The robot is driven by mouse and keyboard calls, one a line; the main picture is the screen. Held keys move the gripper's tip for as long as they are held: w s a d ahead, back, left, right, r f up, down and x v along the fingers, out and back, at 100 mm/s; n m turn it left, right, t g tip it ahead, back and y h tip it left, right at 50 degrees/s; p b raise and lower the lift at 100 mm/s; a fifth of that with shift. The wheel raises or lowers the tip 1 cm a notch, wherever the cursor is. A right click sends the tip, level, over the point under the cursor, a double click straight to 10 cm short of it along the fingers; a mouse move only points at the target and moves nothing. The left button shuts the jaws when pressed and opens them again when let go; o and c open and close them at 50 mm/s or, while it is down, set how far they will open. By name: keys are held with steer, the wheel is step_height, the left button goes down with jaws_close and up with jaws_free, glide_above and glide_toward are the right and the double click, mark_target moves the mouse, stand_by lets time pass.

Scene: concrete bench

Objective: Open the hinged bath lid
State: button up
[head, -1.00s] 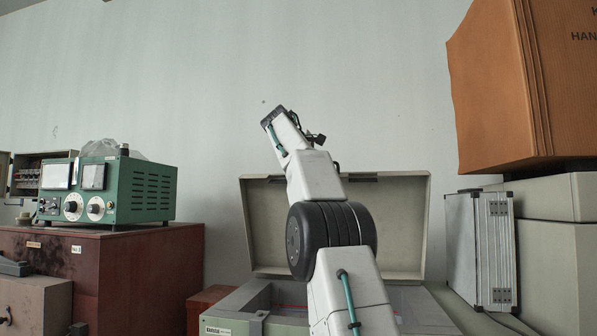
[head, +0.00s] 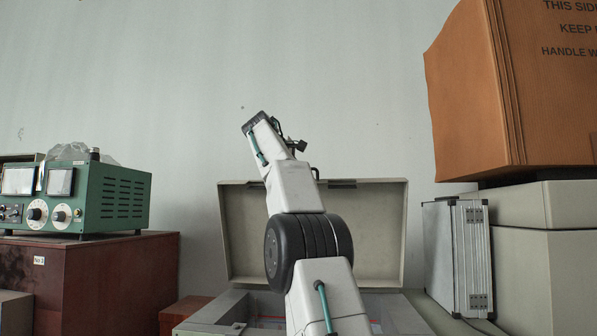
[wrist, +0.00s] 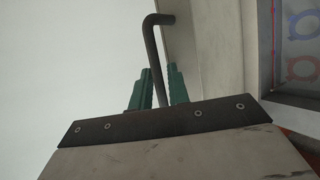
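The bath (head: 215,322) is a grey-green box. Its pale lid (head: 385,225) stands raised, roughly upright, at the back of the box. In the wrist view the lid's inner side (wrist: 215,50) runs down the right of the picture. A dark bent handle (wrist: 154,50) sticks out from the lid; a bit of it shows above the lid's top edge in the head view (head: 316,173). My arm hides the gripper in the head view.
A green instrument (head: 110,195) stands on a reddish-brown cabinet (head: 110,270) at left. A silver case (head: 455,255) stands right of the bath, beside pale boxes (head: 535,255) under a large orange-brown box (head: 480,100). The wall behind is bare.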

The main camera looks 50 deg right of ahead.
steer(key=v, duration=0.7)
steer(key=shift+a+r, duration=0.15)
steer(key=shift+a, duration=0.15)
steer(key=shift+s, duration=0.1)
steer(key=s+a+f+t+y, duration=0.1)
steer(key=s+a+f+y, duration=0.25)
steer(key=a+f, duration=0.65)
steer(key=s+a+f+t+y, duration=0.1)
steer(key=s+a+f+y, duration=0.3)
steer(key=a+f, duration=0.6)
steer(key=s+a+f+m+g+y, duration=0.1)
steer(key=s+a+f, duration=0.5)
steer(key=s+f, duration=0.2)
steer(key=s+a+f+m+y, duration=0.1)
steer(key=s+a+f+y, duration=0.1)
steer(key=s+a+f, duration=0.4)
steer(key=s+a+f+m+g+y, duration=0.1)
steer(key=s+a+f+m+y, duration=0.1)
steer(key=s+a+f, duration=0.5)
steer(key=s+f, duration=0.5)
steer(key=f, duration=0.4)
steer(key=shift+g, duration=0.3)
